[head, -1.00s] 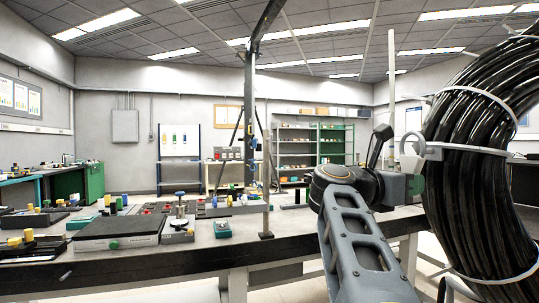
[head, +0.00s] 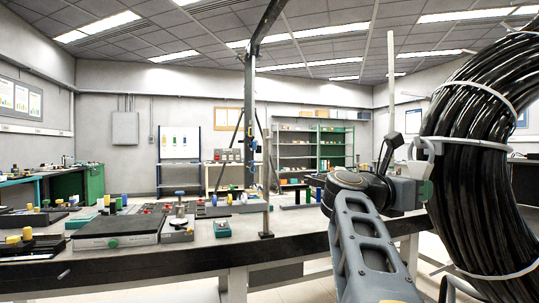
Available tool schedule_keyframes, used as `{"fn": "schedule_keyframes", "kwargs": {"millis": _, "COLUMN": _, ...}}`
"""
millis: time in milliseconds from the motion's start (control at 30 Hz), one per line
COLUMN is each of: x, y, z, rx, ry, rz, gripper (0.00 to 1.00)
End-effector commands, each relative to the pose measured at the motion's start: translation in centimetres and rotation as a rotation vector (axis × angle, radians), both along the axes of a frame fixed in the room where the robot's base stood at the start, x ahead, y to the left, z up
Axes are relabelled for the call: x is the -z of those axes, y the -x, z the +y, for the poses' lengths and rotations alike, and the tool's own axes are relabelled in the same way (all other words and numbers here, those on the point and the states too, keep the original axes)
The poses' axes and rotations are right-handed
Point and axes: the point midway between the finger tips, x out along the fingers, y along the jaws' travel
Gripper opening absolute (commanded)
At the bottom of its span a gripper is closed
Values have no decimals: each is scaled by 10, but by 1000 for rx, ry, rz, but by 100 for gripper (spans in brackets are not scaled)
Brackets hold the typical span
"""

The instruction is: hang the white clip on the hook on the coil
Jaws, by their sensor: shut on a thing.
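The coil (head: 470,150) is a large black bundle of cable at the right, bound with white bands. A white hook (head: 428,145) juts left from the band on its left side. My gripper (head: 424,190) is beside the coil's left edge, just below the hook. It is shut on the white clip (head: 420,169), which stands up from the jaws. The clip's top is close under the hook and looks very near it. I cannot tell whether they touch. My arm partly hides the jaws.
A dark workbench (head: 150,262) runs across the left and middle, with a flat grey box (head: 118,232), a small teal box (head: 222,229) and coloured parts on it. Open air lies left of the coil, above my arm.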

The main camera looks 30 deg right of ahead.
Motion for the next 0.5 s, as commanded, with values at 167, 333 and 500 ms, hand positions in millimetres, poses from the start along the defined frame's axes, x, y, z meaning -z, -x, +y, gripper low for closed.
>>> {"fn": "schedule_keyframes", "kwargs": {"millis": 167, "x": 0, "y": 0, "z": 0, "rx": 0, "ry": 0, "rz": 0, "gripper": 2}}
{"fn": "schedule_keyframes", "kwargs": {"millis": 333, "x": 0, "y": 0, "z": 0, "rx": 0, "ry": 0, "rz": 0, "gripper": 36}}
{"fn": "schedule_keyframes", "kwargs": {"millis": 500, "x": 0, "y": 0, "z": 0, "rx": 0, "ry": 0, "rz": 0, "gripper": 52}}
